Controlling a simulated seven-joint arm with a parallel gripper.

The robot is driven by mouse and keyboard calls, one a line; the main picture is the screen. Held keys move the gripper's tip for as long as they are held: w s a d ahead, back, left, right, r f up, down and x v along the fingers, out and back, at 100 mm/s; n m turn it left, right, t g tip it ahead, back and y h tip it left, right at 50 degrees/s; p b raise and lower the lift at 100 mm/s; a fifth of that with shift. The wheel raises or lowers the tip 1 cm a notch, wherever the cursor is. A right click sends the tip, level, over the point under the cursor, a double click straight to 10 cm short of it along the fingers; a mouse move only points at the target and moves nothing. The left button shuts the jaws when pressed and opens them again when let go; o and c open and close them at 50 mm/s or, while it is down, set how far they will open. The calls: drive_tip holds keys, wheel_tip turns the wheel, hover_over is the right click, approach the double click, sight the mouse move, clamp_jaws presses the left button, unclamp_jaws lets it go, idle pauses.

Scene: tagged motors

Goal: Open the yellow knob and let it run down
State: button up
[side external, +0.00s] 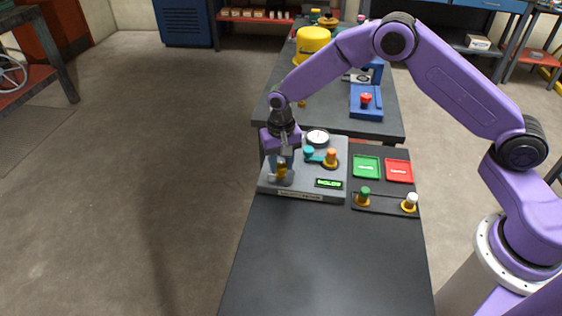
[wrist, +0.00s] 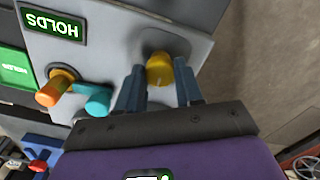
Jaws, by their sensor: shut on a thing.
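The yellow knob (side external: 282,167) stands on the left part of a grey test panel (side external: 310,193). It also shows in the wrist view (wrist: 159,68), between the two blue-grey fingers. My gripper (side external: 283,163) reaches down over the knob from above and is shut on it; the wrist view shows the gripper (wrist: 158,82) with one finger on each side. A green display (wrist: 55,24) on the panel reads "HOLDS" in the wrist view, upside down; it is small in the side view (side external: 328,184).
Right of the knob on the panel are a round gauge (side external: 318,137), a teal part (side external: 309,152) and an orange-topped post (side external: 330,157). A green tray (side external: 366,167) and a red tray (side external: 399,171) lie further right. A rack (side external: 385,205) holds green-topped and white-topped pieces.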

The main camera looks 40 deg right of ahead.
sight(281, 166)
drive_tip(key=n, duration=0.8)
drive_tip(key=shift+n, duration=0.4)
drive_tip(key=n, duration=0.7)
drive_tip(key=shift+r+n, duration=0.1)
drive_tip(key=shift+n, duration=0.2)
drive_tip(key=shift+w+n, duration=0.1)
drive_tip(key=shift+n, duration=0.2)
drive_tip(key=o, duration=1)
drive_tip(key=shift+o, duration=0.2)
wheel_tip(281, 166, up, 17)
drive_tip(key=shift+r, duration=0.2)
